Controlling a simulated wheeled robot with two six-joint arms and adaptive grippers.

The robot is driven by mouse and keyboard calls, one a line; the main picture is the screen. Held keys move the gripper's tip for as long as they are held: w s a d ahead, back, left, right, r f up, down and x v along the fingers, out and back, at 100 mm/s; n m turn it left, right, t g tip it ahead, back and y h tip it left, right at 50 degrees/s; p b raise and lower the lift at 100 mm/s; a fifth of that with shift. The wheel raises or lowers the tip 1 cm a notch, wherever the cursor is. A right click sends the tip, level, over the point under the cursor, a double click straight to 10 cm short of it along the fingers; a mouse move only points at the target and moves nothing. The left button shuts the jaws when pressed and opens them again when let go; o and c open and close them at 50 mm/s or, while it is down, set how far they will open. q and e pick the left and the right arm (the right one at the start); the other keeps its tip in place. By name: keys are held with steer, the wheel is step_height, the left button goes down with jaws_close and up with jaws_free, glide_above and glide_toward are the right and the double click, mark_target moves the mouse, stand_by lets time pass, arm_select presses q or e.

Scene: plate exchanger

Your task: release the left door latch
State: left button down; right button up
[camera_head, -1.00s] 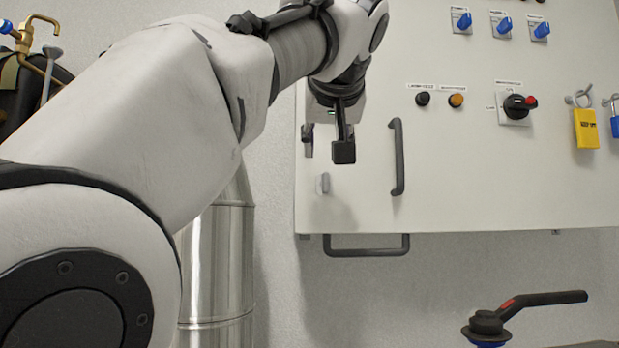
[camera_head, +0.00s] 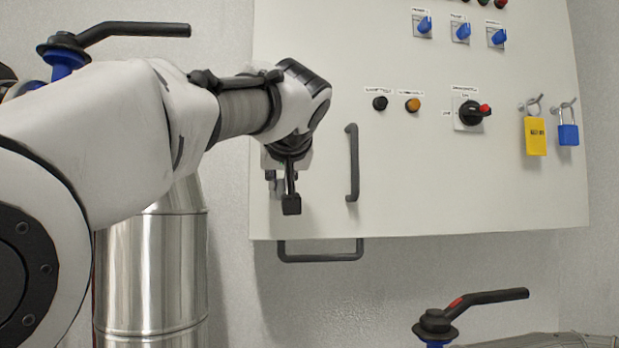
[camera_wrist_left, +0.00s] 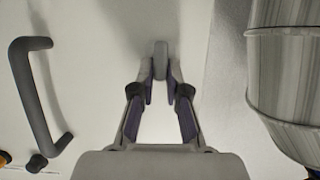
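The left door latch is a small grey tab on the white cabinet door (camera_head: 430,190), near its lower left edge. In the head view it is partly hidden by my left gripper (camera_head: 281,194), which is at the door. In the left wrist view the latch (camera_wrist_left: 160,62) stands upright between the two fingertips of the left gripper (camera_wrist_left: 160,84). The fingers are drawn in close, one on each side, and appear to touch it. My right gripper is not in view.
A dark vertical door handle (camera_head: 353,163) is just right of the gripper, and a dark bar (camera_head: 320,257) is below the cabinet. A yellow padlock (camera_head: 535,137) and blue padlock (camera_head: 568,134) hang at the right. A shiny pipe (camera_head: 150,270) stands at the left.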

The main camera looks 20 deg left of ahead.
arm_select(q)
steer(key=b, duration=0.1)
steer(key=n+h+b, duration=0.1)
steer(key=b, duration=0.1)
steer(key=shift+s+a+f+n+t, duration=0.1)
steer(key=shift+a+f+n+t, duration=0.1)
steer(key=shift+f+n+t, duration=0.15)
steer(key=shift+s+a+f+n+t+h+b, duration=0.15)
steer(key=shift+n+t+h+b, duration=0.6)
steer(key=shift+n+b, duration=1.5)
steer(key=shift+s+a+f+n+t+h+b, duration=0.1)
steer(key=shift+a+f+n+t+h+b, duration=0.2)
steer(key=shift+n+t+b, duration=1.8)
steer(key=shift+s+a+f+n+h+b, duration=0.15)
steer(key=shift+n+h+b, duration=0.3)
steer(key=shift+n+b, duration=1.9)
steer(key=shift+m+b, duration=0.65)
steer(key=shift+b, duration=0.05)
steer(key=c, duration=1.2)
jaws_free()
